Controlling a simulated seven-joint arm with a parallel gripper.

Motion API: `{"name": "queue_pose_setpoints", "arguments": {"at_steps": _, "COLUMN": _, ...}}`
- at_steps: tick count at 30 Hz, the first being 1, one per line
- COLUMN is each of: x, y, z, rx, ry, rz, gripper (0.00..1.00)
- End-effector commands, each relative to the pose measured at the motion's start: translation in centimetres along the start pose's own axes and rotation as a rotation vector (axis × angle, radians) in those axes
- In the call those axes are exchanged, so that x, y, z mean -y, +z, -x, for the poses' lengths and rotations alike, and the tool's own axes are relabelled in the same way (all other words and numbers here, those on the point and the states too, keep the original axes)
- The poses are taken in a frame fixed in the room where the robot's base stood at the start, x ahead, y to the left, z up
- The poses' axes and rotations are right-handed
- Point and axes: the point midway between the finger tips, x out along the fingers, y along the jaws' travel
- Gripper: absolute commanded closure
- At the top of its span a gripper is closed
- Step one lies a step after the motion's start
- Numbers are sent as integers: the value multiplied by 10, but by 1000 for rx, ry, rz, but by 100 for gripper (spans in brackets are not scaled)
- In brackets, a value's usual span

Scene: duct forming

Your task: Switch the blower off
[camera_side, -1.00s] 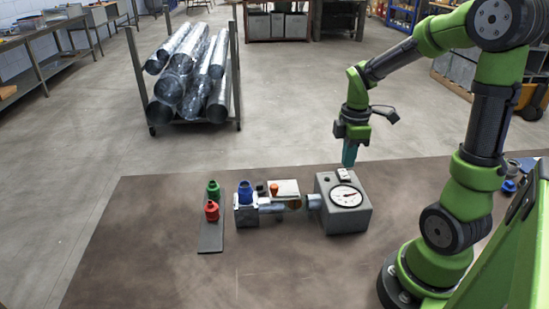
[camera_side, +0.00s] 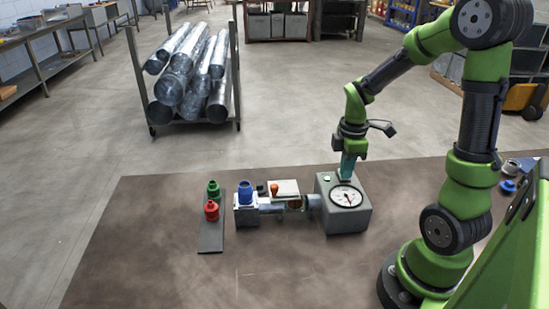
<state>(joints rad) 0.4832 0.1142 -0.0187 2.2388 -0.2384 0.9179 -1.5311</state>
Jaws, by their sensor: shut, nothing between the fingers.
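The blower appears to be the grey box (camera_side: 345,215) on the brown table, with a round white dial (camera_side: 346,196) on its sloping face. A small pale green spot (camera_side: 328,178) shows on the left of its top. My gripper (camera_side: 348,177) is shut and empty, pointing down at the top of the box behind the dial. Its tips hide the part of the top where a switch would sit. I cannot tell whether they touch it.
Left of the box stand a clear tube section with an orange knob (camera_side: 274,189), a blue fitting (camera_side: 245,192), and green (camera_side: 213,189) and red (camera_side: 211,211) fittings on a dark strip (camera_side: 211,238). The table front is clear.

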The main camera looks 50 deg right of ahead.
Motion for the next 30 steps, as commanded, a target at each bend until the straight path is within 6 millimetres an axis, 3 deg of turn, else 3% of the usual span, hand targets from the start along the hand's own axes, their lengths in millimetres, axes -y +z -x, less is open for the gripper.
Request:
{"name": "queue_pose_setpoints", "arguments": {"at_steps": 11, "x": -15, "y": 0, "z": 4, "rx": 2, "ry": 3, "rz": 4, "gripper": 100}}
{"name": "queue_pose_setpoints", "arguments": {"at_steps": 23, "x": -15, "y": 0, "z": 7, "rx": 1, "ry": 0, "rz": 2, "gripper": 100}}
{"name": "queue_pose_setpoints", "arguments": {"at_steps": 26, "x": -16, "y": 0, "z": 16, "rx": 0, "ry": 3, "rz": 2, "gripper": 100}}
{"name": "queue_pose_setpoints", "arguments": {"at_steps": 30, "x": -17, "y": 0, "z": 43, "rx": -1, "ry": 7, "rz": 2, "gripper": 100}}
